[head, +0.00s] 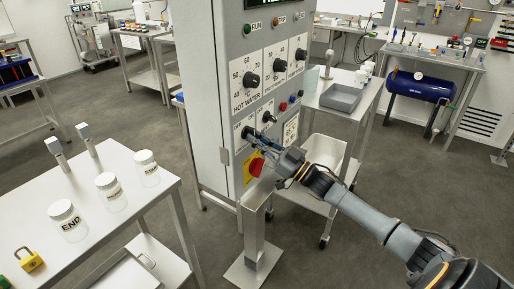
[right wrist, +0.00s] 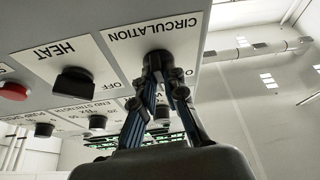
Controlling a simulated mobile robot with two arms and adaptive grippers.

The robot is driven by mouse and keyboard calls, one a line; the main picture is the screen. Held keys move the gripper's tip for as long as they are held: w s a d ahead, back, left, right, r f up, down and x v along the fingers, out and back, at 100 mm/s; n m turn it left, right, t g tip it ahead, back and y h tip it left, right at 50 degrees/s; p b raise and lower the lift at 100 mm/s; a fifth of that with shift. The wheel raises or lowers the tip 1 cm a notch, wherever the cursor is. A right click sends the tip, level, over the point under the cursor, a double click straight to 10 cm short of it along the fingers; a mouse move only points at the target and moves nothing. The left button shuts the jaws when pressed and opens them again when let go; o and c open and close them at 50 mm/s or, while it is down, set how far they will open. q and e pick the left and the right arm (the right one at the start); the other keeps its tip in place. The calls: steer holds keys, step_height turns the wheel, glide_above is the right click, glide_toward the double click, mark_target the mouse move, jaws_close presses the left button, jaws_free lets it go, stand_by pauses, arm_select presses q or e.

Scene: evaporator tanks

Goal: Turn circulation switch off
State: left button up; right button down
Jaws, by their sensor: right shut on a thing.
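The circulation switch is a black knob (right wrist: 157,58) under an upside-down CIRCULATION label (right wrist: 140,32) in the right wrist view. My right gripper (right wrist: 160,66) is shut on this knob, its blue-black fingers on either side of it. The fingers and the knob's underside hide which way the knob points. In the head view my right gripper (head: 251,136) reaches from the right to the lower left of the control panel, beside an OFF mark. The black heat knob (right wrist: 74,83) sits beside it, apart from my fingers. My left gripper is not in view.
A red rotary switch on a yellow plate (head: 255,166) lies just below my right gripper. Hot water (head: 251,79) and end strength (head: 280,66) dials are above. A white table (head: 95,220) with labelled jars and a yellow padlock (head: 29,260) stands at left.

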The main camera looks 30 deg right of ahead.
steer(key=shift+w+d+r+n+g+y+b, duration=0.1)
steer(key=shift+n+g+y+b, duration=0.55)
steer(key=shift+n, duration=1)
steer(key=shift+s+d+f+n+g+y+b, duration=0.1)
steer(key=shift+n+g+y+b, duration=0.5)
steer(key=shift+n, duration=1.1)
steer(key=shift+w+d+r+n+g+y+b, duration=0.1)
steer(key=shift+n+g+y+b, duration=0.5)
steer(key=shift+n, duration=1.05)
steer(key=c, duration=1.4)
jaws_free()
steer(key=v, duration=1.2)
steer(key=shift+r, duration=0.15)
